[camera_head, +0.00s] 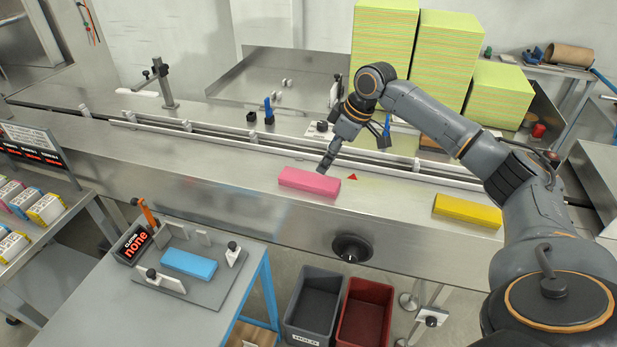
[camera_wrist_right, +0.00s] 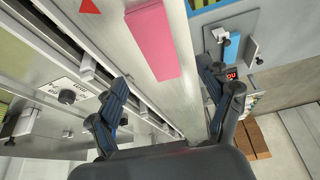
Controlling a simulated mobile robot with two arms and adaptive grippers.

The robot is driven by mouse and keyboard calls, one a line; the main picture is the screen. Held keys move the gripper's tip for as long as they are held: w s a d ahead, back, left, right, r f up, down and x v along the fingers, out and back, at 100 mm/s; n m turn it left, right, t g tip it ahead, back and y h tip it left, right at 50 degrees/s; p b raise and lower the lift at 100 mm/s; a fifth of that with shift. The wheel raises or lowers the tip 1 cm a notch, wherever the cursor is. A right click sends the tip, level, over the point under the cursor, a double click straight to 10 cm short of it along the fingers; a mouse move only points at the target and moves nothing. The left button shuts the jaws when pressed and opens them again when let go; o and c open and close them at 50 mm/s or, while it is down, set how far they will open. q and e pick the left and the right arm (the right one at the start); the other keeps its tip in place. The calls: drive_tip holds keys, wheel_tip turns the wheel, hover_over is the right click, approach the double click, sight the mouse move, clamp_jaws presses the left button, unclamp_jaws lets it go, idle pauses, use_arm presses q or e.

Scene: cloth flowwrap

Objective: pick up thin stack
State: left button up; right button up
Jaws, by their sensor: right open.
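A pink stack (camera_head: 309,183) lies flat on the steel conveyor bed in the head view. It also shows in the wrist view (camera_wrist_right: 150,42). A yellow stack (camera_head: 467,210) lies farther right on the same bed. A blue stack (camera_head: 188,264) lies on a grey plate on the side table. I cannot tell which one is meant by thin stack. My right gripper (camera_head: 323,167) is just above the far right end of the pink stack. In the wrist view my right gripper (camera_wrist_right: 165,78) has its fingers spread, with nothing between them. My left gripper is not in view.
A guide rail (camera_head: 225,139) runs along the conveyor behind the pink stack. Tall yellow-green piles (camera_head: 384,45) stand behind my right arm. A dark bin (camera_head: 315,305) and a red bin (camera_head: 364,312) stand below the front edge. The bed left of the pink stack is clear.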

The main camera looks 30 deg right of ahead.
sight(310, 178)
drive_tip(key=x, duration=0.3)
drive_tip(key=shift+w+f, duration=0.1)
drive_tip(key=shift+w, duration=0.05)
drive_tip(key=w+f+p, duration=0.1)
drive_tip(key=a+f+p, duration=0.1)
drive_tip(key=shift+w+f, duration=0.3)
drive_tip(key=shift+w, duration=0.05)
drive_tip(key=x, duration=0.3)
drive_tip(key=shift+w+f+p, duration=0.15)
drive_tip(key=shift+w+p, duration=0.05)
drive_tip(key=shift+p, duration=0.1)
drive_tip(key=shift+s, duration=0.15)
drive_tip(key=c, duration=0.8)
drive_tip(key=shift+c, duration=0.7)
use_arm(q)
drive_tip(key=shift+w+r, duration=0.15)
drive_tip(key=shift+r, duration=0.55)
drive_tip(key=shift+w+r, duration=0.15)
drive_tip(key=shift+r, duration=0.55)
